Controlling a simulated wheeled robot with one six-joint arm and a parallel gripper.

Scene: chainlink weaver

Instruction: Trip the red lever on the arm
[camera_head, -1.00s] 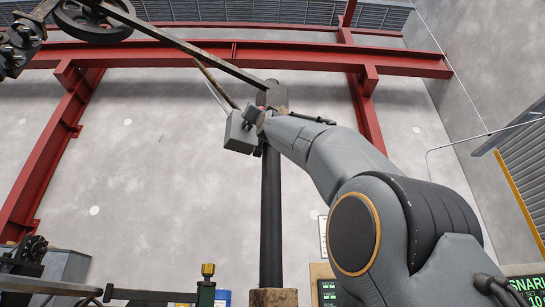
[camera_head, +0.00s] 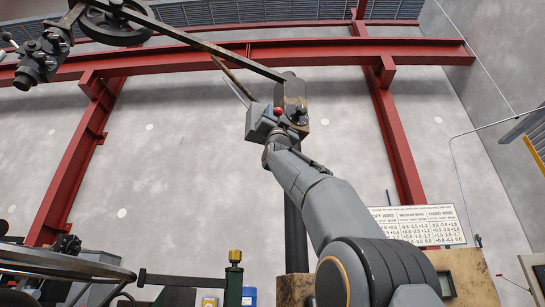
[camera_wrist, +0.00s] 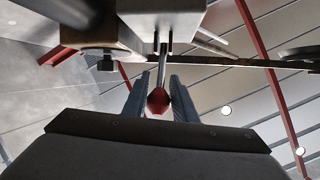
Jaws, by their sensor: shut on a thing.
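The red lever shows as a round red knob (camera_head: 278,111) by the grey block (camera_head: 260,122) at the top of the dark post (camera_head: 293,220). In the wrist view, the red knob (camera_wrist: 158,102) sits on a thin metal rod between my two fingers. My gripper (camera_wrist: 159,82) is shut on the lever, with one finger on each side. In the head view my gripper (camera_head: 284,127) reaches up to the post head, and its fingers are hard to make out there. The long dark arm (camera_head: 205,47) runs from the post head to the upper left.
Red steel beams (camera_head: 225,58) cross the grey wall behind. A wheel and dark fittings (camera_head: 42,60) hang at the upper left. A wire chart (camera_head: 420,225) stands at the right. Dark machinery and a yellow-capped green post (camera_head: 234,270) stand low in front.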

